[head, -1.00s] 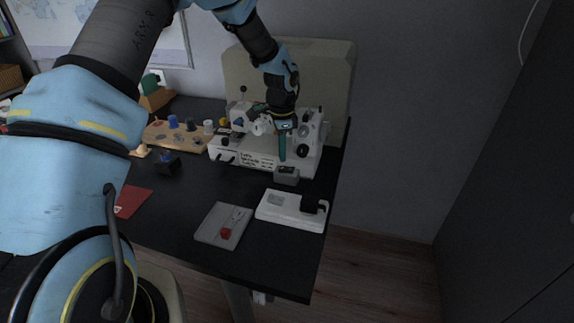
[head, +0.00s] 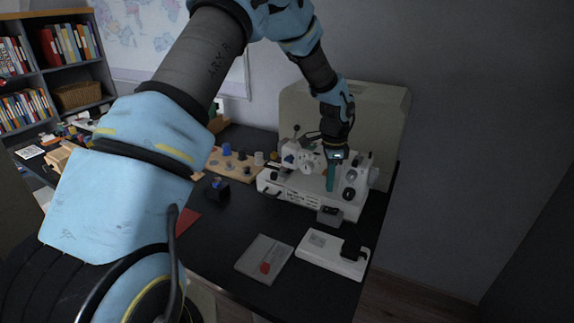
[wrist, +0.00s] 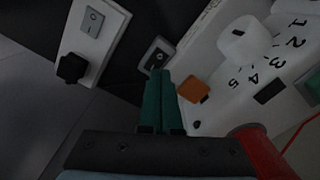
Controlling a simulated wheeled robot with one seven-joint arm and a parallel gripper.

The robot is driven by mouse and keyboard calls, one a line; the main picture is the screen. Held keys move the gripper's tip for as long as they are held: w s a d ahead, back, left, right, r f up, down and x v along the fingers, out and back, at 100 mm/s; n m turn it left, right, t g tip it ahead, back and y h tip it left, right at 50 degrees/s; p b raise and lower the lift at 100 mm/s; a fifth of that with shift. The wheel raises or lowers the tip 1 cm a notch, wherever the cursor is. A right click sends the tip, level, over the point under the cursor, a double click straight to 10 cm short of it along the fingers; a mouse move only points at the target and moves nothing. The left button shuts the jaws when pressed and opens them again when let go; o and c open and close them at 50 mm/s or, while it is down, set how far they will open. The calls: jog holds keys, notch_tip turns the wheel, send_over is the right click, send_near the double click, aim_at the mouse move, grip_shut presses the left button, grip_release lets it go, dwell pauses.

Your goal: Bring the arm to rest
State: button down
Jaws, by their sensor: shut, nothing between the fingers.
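My gripper (head: 330,181) hangs from my bent arm, pointing down over the front of the white sewing machine (head: 290,193) on the dark desk. In the wrist view the green fingers (wrist: 160,102) are together with nothing between them. Their tips show close to a small grey box with a dark face (wrist: 157,55), and an orange part (wrist: 193,89) lies just right of them. I cannot tell whether the fingers touch anything. The machine's numbered panel and white knob (wrist: 245,38) are at the right of the wrist view.
A white power strip with a black plug (head: 326,258) and a grey pad with a red item (head: 260,262) lie on the desk (head: 215,250) in front. A wooden board of spools (head: 231,168) stands left of the machine. A beige cover (head: 385,105) stands behind it. Floor is free at right.

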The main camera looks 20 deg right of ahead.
jog(key=a+r+n, duration=0.4)
jog(key=a, duration=0.6)
jog(key=a+r+n, duration=0.4)
jog(key=a+r, duration=0.1)
jog(key=a, duration=0.4)
jog(key=s+a+r+n, duration=0.2)
jog(key=s+a+n, duration=0.3)
jog(key=a, duration=0.4)
jog(key=s+a+r+n+t, duration=0.1)
jog(key=s+a+r+n, duration=0.1)
jog(key=s+a+n, duration=0.3)
jog(key=a+n, duration=0.1)
jog(key=a, duration=0.3)
jog(key=shift+s+n+t, duration=0.3)
jog(key=shift+s, duration=0.05)
